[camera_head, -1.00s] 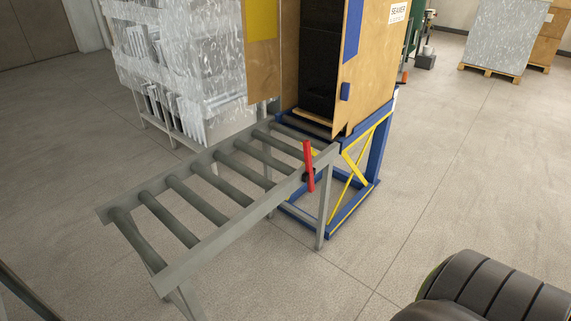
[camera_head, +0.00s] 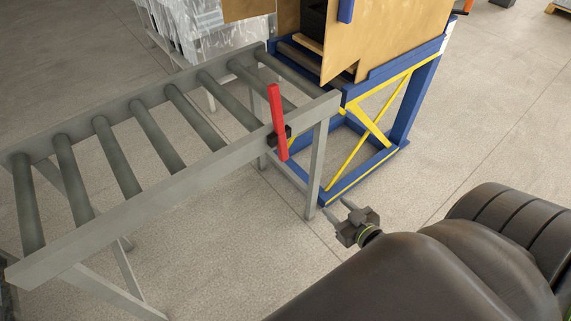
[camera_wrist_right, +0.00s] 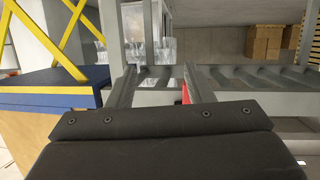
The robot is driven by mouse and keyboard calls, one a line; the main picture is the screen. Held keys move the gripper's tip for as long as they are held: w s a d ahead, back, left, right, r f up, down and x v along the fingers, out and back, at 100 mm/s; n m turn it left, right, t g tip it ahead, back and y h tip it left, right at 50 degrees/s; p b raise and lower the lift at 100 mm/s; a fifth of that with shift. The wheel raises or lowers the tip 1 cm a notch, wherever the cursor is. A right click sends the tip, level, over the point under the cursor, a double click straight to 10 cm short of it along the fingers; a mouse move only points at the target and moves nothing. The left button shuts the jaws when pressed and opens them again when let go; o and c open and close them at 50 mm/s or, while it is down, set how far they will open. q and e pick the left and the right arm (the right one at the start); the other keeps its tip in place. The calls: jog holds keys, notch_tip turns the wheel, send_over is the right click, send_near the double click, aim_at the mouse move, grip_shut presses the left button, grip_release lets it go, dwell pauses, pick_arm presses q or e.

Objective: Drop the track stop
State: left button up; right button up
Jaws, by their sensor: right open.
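The track stop is a red bar (camera_head: 278,122) on a dark pivot block at the side rail of the grey roller track (camera_head: 170,188), near the end by the seamer. It stands nearly upright, tilted a little. My right gripper (camera_head: 337,208) is open and empty, low and to the right of the red bar, apart from it. In the right wrist view a small piece of the red bar (camera_wrist_right: 186,94) shows beside the right finger, and the two open fingers (camera_wrist_right: 155,88) point toward the track. My left gripper is not in view.
The blue and yellow seamer frame (camera_head: 375,125) with its cardboard-coloured panels (camera_head: 400,40) stands at the track's far end. A wrapped pallet load (camera_head: 220,40) stands behind the track.

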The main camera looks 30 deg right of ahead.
jog(key=w+a+r+n+t+y+b, duration=0.1)
jog(key=a+r+t+y+b, duration=0.15)
jog(key=r, duration=0.65)
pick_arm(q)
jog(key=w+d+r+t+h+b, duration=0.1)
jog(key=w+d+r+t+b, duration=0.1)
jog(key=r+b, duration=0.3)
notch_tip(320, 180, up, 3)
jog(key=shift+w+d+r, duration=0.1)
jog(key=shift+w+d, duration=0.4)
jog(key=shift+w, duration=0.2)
pick_arm(e)
send_near(285, 150)
jog(key=shift+t, duration=0.45)
jog(key=w, duration=0.6)
jog(key=w+a, duration=0.1)
jog(key=w, duration=0.2)
jog(key=shift+w+f, duration=0.15)
jog(key=shift+f, duration=0.2)
grip_shut()
